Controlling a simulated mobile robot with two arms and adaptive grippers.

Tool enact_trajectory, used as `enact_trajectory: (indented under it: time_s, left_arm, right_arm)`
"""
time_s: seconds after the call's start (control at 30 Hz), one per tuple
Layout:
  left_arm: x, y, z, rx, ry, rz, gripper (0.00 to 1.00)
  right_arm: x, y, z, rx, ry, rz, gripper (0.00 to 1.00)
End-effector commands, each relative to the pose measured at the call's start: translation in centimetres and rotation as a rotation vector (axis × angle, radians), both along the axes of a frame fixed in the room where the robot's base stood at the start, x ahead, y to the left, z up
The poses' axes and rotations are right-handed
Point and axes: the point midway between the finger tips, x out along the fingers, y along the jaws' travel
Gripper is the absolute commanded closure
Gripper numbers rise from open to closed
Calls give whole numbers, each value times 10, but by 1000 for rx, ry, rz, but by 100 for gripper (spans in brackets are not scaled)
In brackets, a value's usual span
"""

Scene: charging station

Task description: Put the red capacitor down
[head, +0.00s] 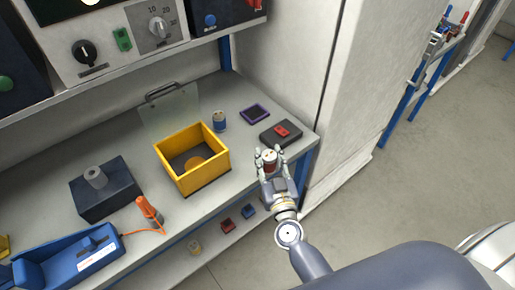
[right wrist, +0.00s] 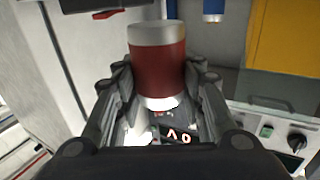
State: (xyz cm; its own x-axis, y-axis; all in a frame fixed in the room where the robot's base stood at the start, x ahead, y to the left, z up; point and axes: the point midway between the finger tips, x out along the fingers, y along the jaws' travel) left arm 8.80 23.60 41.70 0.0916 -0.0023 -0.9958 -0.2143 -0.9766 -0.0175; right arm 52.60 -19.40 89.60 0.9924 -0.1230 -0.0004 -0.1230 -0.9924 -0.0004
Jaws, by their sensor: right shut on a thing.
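The red capacitor (right wrist: 158,62), a red cylinder with silver ends, stands between the fingers of my right gripper (right wrist: 160,95) in the right wrist view. In the head view the red capacitor (head: 269,160) shows between the fingertips of my right gripper (head: 269,162), which is shut on it. The gripper is at the front right edge of the workbench (head: 235,107), just in front of a dark block with a red part on top (head: 281,132). I cannot tell whether the capacitor touches the bench. My left gripper is not in view.
A yellow open box (head: 206,180) stands left of the gripper, with a blue capacitor (head: 219,121) and a purple-rimmed dark pad (head: 254,114) behind. A dark block with a grey cylinder (head: 112,205), an orange-handled tool (head: 147,209) and a blue device (head: 60,265) lie farther left. A pale cabinet wall (head: 345,90) borders the right.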

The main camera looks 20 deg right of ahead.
Motion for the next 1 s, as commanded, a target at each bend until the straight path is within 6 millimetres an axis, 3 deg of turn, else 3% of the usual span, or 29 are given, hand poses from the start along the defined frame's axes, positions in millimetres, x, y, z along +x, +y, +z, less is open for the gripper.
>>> enact_trajectory:
  time_s: [0.1, 0.33, 0.5, 0.77, 0.87, 1.0]
  left_arm:
    - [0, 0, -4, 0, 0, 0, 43]
    - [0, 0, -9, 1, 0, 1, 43]
    - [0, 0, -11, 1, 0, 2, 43]
    - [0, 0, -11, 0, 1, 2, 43]
    - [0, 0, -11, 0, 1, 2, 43]
    - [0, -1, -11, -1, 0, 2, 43]
  right_arm:
    - [-31, -12, 1, -4, 2, -1, 93]
    - [-70, -26, 6, -2, 1, 0, 93]
    - [-85, -31, 8, -1, 0, 0, 93]
    - [-91, -31, 12, 1, -2, 3, 93]
    - [-97, -25, 22, 10, -4, 19, 93]
    - [-114, -11, 51, 19, -7, 58, 93]
